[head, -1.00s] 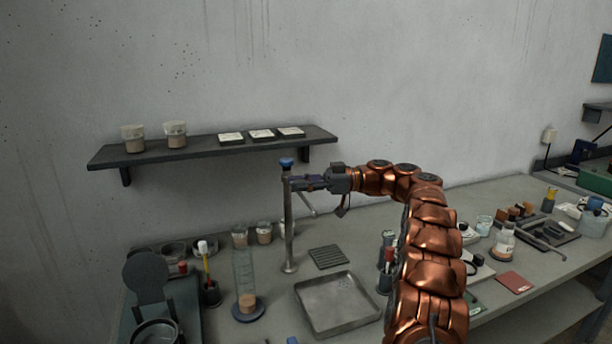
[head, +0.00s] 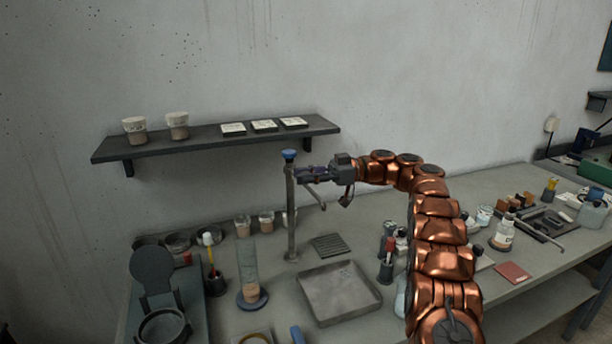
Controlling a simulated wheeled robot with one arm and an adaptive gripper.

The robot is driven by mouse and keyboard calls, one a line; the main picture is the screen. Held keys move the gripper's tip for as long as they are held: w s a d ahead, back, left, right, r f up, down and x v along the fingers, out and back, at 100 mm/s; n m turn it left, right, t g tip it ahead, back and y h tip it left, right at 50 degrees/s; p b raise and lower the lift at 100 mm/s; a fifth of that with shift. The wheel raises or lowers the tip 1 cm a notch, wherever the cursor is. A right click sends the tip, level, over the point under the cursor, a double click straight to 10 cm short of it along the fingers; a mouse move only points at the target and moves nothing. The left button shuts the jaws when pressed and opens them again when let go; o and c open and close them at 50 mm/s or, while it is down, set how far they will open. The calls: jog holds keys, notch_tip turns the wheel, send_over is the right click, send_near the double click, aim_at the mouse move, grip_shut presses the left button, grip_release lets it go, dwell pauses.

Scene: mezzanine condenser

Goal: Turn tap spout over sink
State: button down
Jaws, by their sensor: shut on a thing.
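The tap is a thin grey upright post (head: 291,215) with a blue knob (head: 289,155) on top. Its spout (head: 317,199) leaves the post near the top and slopes down to the right, with its end above the bench behind the sink. The sink (head: 372,301) is a shallow grey square basin in front and to the right of the post. My gripper (head: 307,174) comes in from the right at the top of the post and is shut on the spout close to the post. The fingers partly hide the spout's root.
A wall shelf (head: 215,142) with jars and flat tiles is behind. A glass cylinder (head: 249,270) stands left of the post, and dark bottles (head: 388,245) stand right of the sink, near my arm.

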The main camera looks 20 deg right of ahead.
jog(key=shift+r, duration=0.1)
jog(key=c, duration=0.9)
grip_release()
